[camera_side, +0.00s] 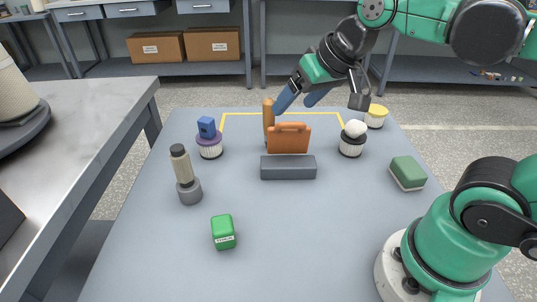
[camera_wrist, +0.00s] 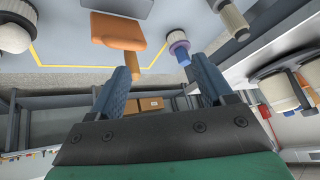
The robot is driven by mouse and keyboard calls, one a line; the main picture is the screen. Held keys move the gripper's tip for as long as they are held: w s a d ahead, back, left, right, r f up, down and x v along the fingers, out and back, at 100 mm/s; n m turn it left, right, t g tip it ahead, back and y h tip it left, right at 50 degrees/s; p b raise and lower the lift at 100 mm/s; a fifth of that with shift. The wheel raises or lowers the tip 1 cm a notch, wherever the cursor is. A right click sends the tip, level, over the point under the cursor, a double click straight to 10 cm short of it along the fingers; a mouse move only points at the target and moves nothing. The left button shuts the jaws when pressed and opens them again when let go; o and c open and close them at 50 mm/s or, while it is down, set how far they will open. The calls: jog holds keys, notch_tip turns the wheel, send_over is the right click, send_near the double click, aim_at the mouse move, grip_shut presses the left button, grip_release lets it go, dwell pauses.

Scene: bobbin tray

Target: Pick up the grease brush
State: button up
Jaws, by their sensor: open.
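No thing shows clear bristles, so I cannot tell for sure which is the grease brush. An upright orange-tan cylinder (camera_side: 268,118), handle-like, stands behind an orange block with a handle (camera_side: 288,141); its lower end is hidden. A tan stick with a dark top (camera_side: 182,166) stands in a grey round base (camera_side: 190,192) at the left. My gripper (camera_side: 302,100) is open and empty at the back of the table, its left finger close beside the orange-tan cylinder; contact is unclear. In the wrist view the cylinder (camera_wrist: 132,64) shows near the left fingertip of my gripper (camera_wrist: 163,75).
A grey block (camera_side: 288,168) lies before the orange block. A blue cube (camera_side: 207,127) sits on a purple-topped bobbin (camera_side: 210,147). A white ball (camera_side: 355,129) tops another bobbin (camera_side: 351,148); a yellow-topped one (camera_side: 376,115) is behind. A green sponge (camera_side: 407,171) and green box (camera_side: 223,229) stand apart.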

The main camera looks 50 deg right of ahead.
jog(key=w+d+m+t+y, duration=0.2)
jog(key=w+d+m+y, duration=0.9)
jog(key=m, duration=1.2)
jog(key=w+a+f+h, duration=0.1)
jog(key=w+a+f, duration=0.3)
jog(key=f, duration=0.6)
jog(key=shift+a+f+m, duration=0.15)
jog(key=shift+f+m, duration=0.1)
jog(key=shift+m, duration=0.05)
jog(key=shift+w, duration=0.1)
grip_shut()
